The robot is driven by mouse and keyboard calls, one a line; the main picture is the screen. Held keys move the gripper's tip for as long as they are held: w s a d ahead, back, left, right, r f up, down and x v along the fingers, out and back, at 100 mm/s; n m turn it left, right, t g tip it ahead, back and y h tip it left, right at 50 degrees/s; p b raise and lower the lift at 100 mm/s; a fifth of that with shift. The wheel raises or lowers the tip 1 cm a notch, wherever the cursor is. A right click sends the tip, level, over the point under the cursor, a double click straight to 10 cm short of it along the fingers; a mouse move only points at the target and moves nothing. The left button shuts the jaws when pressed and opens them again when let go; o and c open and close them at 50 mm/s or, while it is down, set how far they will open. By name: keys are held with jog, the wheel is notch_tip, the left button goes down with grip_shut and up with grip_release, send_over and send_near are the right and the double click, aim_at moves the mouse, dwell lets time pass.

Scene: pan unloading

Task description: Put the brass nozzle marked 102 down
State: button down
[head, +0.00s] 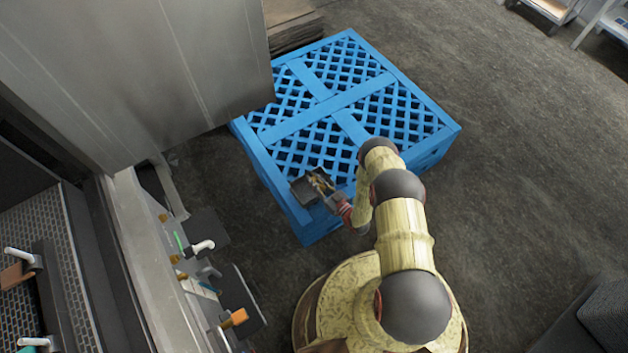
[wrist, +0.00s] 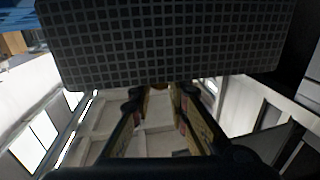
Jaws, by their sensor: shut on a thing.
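My gripper (head: 325,187) is at the near corner of the blue pallet, over a small dark pan (head: 299,192). A small brass-tan shape, which I take for the brass nozzle (head: 316,181), shows at the fingertips against the pan. My gripper is shut on it. The marking 102 is too small to read. In the wrist view the fingers run up to a dark gridded plate (wrist: 165,40), which hides the fingertips and the nozzle. I cannot tell whether the nozzle touches the pan.
The blue lattice pallet (head: 320,117) has a broad clear top behind my gripper. A grey metal cabinet (head: 140,70) overhangs its left side. A bench with several tools (head: 200,247) stands at the left.

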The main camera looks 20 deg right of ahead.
jog(key=shift+f, duration=0.1)
jog(key=shift+f+b, duration=0.5)
jog(key=shift+b, duration=0.1)
jog(key=c, duration=1.7)
grip_release()
